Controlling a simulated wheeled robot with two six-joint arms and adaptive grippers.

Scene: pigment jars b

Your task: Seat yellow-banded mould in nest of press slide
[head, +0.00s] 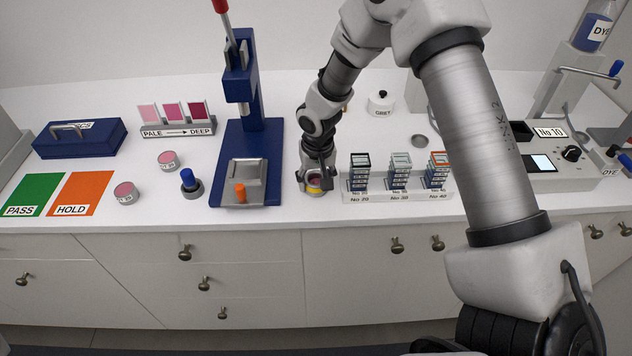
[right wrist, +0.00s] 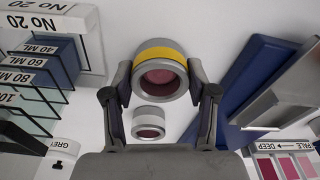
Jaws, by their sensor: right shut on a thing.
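The yellow-banded mould (right wrist: 160,70) is a grey ring with a yellow band and a pink inside. In the head view the mould (head: 314,190) is partly covered by my right gripper (head: 315,183), low by the counter's front. In the right wrist view my right gripper (right wrist: 162,92) is shut on it, one finger on each side. I cannot tell whether it touches the counter. The blue press (head: 243,150) stands just left of it, its grey metal slide (head: 248,171) at the front with an orange knob (head: 240,193). No mould shows in the slide's nest. My left gripper is not in view.
A small pink-filled jar (right wrist: 148,122) stands close behind the mould. Sample stands (head: 398,172) are just right of my gripper. A blue-knobbed tool (head: 191,181) stands left of the press. Shade jars (head: 126,193) and PASS and HOLD mats (head: 78,194) lie further left.

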